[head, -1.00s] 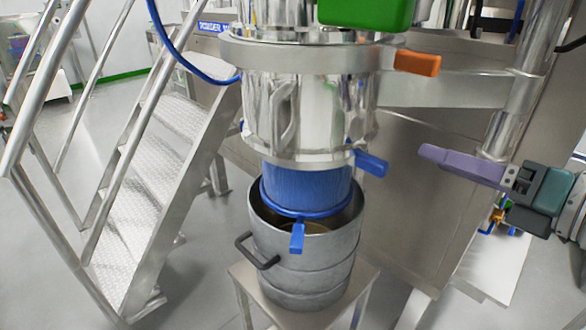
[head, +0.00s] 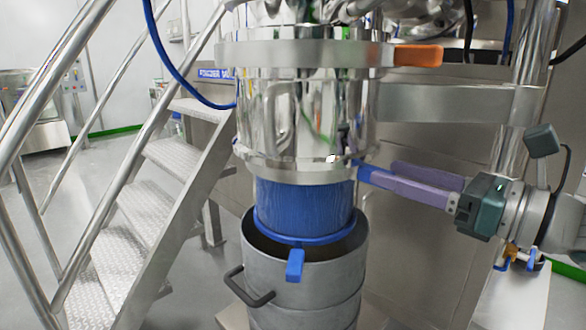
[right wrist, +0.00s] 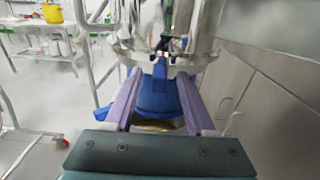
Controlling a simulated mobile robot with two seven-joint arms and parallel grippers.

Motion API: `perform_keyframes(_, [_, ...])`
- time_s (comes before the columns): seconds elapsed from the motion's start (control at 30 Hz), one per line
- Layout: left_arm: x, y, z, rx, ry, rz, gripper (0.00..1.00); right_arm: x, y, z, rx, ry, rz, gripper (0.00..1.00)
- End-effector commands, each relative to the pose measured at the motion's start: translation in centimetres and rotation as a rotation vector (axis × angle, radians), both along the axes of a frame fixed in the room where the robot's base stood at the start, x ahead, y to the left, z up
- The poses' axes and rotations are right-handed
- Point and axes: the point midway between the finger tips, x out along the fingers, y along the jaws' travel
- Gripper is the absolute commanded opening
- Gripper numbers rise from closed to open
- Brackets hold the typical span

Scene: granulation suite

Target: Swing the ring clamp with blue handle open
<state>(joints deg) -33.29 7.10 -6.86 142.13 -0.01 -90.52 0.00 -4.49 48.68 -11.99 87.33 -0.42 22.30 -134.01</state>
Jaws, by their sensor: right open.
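The ring clamp (head: 290,172) is a steel band around the bottom of the shiny vessel, just above a blue sleeve. Its blue handle (head: 367,174) sticks out at the band's right side, partly hidden by a purple finger. My right gripper (head: 387,172) reaches in from the right with its two long purple fingers at the handle. In the right wrist view the fingers are apart (right wrist: 160,80), with the blue handle (right wrist: 160,70) between them. I cannot tell whether either finger touches it. My left gripper is not in view.
A second blue handle (head: 295,265) hangs on the sleeve's lower ring, above a grey drum (head: 300,285). An upper clamp has an orange handle (head: 418,56). Steel stairs (head: 150,215) stand at the left. A steel panel (head: 410,120) lies behind the gripper.

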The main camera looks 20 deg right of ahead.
Motion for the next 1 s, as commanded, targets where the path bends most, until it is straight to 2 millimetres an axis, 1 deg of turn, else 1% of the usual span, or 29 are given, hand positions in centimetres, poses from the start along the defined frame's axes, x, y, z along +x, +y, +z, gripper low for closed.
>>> perform_keyframes(0.03, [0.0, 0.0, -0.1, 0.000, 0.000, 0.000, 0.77, 0.6, 0.2, 0.0, 0.002, -0.002, -0.001, 0.55])
perform_keyframes(0.1, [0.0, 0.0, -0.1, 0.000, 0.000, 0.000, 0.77, 1.2, 0.4, 0.0, 0.003, -0.001, -0.001, 0.55])
perform_keyframes(0.2, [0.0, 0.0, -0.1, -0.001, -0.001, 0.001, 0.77, 1.7, 0.7, 0.0, 0.003, 0.001, -0.002, 0.55])
perform_keyframes(0.57, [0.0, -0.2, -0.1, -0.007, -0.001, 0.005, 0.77, 2.0, 0.9, -0.1, 0.002, 0.002, -0.001, 0.55])
perform_keyframes(0.67, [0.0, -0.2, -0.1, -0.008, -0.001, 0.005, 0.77, 2.0, 0.9, -0.1, 0.002, 0.002, -0.001, 0.45])
perform_keyframes(1.0, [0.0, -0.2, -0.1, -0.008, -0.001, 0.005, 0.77, 2.0, 0.9, -0.1, 0.002, 0.002, -0.001, 0.07])
